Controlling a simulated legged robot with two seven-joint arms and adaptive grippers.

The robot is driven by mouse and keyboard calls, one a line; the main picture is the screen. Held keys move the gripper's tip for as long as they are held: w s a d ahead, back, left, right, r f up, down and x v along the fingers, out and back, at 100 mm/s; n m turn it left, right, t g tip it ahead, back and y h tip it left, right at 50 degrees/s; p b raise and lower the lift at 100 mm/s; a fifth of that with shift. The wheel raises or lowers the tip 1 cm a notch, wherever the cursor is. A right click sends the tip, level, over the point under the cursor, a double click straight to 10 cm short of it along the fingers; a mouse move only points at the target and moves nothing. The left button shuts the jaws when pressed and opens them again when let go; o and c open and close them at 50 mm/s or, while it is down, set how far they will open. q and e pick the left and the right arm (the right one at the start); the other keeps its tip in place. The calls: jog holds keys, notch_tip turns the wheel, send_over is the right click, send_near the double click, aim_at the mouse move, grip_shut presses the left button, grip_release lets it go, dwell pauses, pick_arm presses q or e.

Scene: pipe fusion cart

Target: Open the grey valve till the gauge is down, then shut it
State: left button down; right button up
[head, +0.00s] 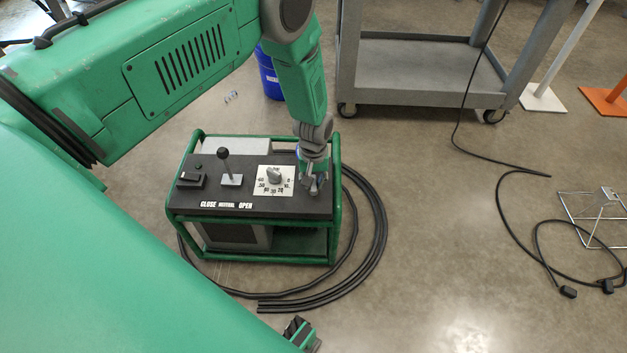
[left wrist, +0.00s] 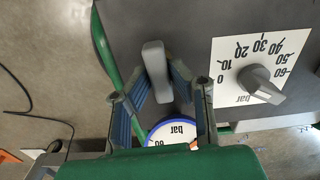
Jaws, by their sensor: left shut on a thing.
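The grey valve handle (left wrist: 157,70) is a flat bar at the right end of the black panel. My left gripper (head: 315,187) reaches down over it, and in the left wrist view its fingers are shut on the bar. The gauge (left wrist: 172,131), white with a blue rim, shows partly between the fingers. My gripper hides much of it, and its reading is not clear. A separate grey knob (head: 274,176) sits on a white square bar scale (head: 262,188), also in the left wrist view (left wrist: 262,84).
The panel (head: 212,195) tops a green-framed cart (head: 340,225). A black-knobbed lever (head: 226,165) and a switch (head: 192,180) stand left of the scale. Black hose (head: 377,225) curls around the cart's right. A grey trolley (head: 420,88) and blue drum (head: 270,75) are behind.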

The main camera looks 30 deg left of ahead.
aim_at(315, 182)
pick_arm(q)
jog(key=shift+w+d+r, duration=0.1)
jog(key=shift+d, duration=0.1)
jog(key=c, duration=1.5)
grip_release()
jog(key=shift+r, duration=0.3)
notch_tip(315, 182, up, 11)
jog(key=shift+r, duration=0.15)
